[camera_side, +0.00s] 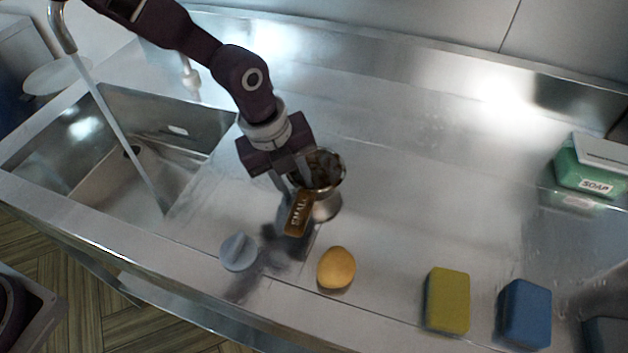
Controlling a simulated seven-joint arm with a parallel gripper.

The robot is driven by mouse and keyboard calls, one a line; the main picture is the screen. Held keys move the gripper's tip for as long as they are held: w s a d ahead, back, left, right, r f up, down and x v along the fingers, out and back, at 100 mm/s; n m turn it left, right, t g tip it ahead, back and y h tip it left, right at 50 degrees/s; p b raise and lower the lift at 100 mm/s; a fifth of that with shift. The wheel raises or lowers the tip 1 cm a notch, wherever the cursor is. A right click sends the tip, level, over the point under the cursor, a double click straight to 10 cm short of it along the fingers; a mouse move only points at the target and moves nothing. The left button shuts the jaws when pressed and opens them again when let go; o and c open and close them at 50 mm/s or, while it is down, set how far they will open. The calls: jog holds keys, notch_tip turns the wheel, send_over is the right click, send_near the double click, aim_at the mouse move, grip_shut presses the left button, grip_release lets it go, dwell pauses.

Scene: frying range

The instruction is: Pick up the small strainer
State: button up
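The small strainer (327,205) is a metal cup shape with a dark inside and a brown tag or handle (298,214) reading "SMALL" on its near left side. It stands on the steel counter in the middle of the view. My gripper (291,184) points down at its left side, just above the brown part. The two fingers are apart, and the right one overlaps the strainer's rim in this view. I cannot tell whether either finger touches it.
A grey-blue round knob-like object (238,252) and a yellow-orange oval object (336,268) lie near the front edge. A yellow sponge (447,300), a blue sponge (525,313) and a green soap box (590,170) are right. The sink (150,150) is left. The counter right of the strainer is clear.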

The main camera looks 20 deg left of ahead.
grip_shut()
dwell(1.4)
